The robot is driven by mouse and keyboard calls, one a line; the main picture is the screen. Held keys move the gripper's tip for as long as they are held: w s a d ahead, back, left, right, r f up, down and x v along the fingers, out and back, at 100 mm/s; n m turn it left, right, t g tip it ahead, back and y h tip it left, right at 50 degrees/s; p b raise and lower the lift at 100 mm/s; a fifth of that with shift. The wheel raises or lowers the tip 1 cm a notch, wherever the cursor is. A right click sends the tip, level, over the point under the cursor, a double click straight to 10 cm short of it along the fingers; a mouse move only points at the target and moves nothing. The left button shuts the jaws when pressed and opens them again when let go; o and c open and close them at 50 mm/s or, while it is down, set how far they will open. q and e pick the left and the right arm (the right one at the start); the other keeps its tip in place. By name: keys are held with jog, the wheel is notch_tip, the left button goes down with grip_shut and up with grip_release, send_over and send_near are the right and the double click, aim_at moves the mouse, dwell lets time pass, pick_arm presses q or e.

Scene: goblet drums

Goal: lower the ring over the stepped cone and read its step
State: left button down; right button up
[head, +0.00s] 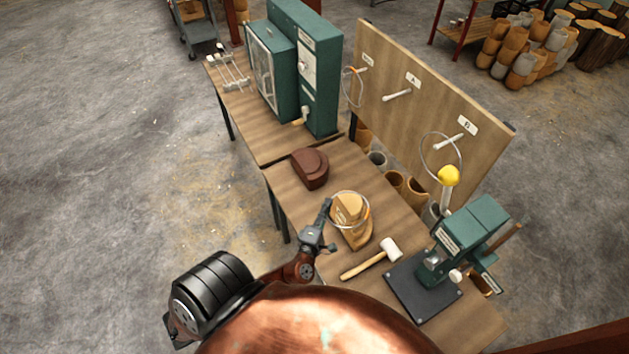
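The stepped cone (354,236) is a pale wooden block with steps, standing on the near part of the bench. A thin light metal ring (367,204) is at its upper part, appearing to loop around it. Whether the ring rests on a step or hangs just clear, I cannot tell. My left gripper (326,211) is at the ring's left edge and appears shut on it. The fingertips are small and partly merge with the ring. My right gripper is not in view.
A white-headed mallet (372,259) lies just in front of the cone. A green press (463,241) on a dark plate stands to the right. A dark brown block (310,169) sits behind left. An upright pegboard (420,106) holding rings and a green cabinet (308,70) stand behind.

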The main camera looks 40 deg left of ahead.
pick_arm(q)
jog(key=a+r+m+y+p, duration=0.1)
jog(key=a+r+p, duration=0.2)
jog(key=a, duration=0.2)
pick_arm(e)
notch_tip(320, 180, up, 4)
pick_arm(q)
jog(key=w+f+b, duration=0.5)
jog(key=f+b, duration=0.2)
jog(key=shift+w+d+f+m+g+b, duration=0.25)
jog(key=shift+w+d+m+g+b, duration=0.05)
jog(key=shift+w+d+b, duration=0.1)
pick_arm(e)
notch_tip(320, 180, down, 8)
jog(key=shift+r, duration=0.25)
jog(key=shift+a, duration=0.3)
pick_arm(q)
jog(key=shift+y, duration=0.3)
jog(key=shift+s+f+n, duration=0.1)
jog(key=shift+s+n, duration=0.05)
jog(key=shift+n, duration=0.55)
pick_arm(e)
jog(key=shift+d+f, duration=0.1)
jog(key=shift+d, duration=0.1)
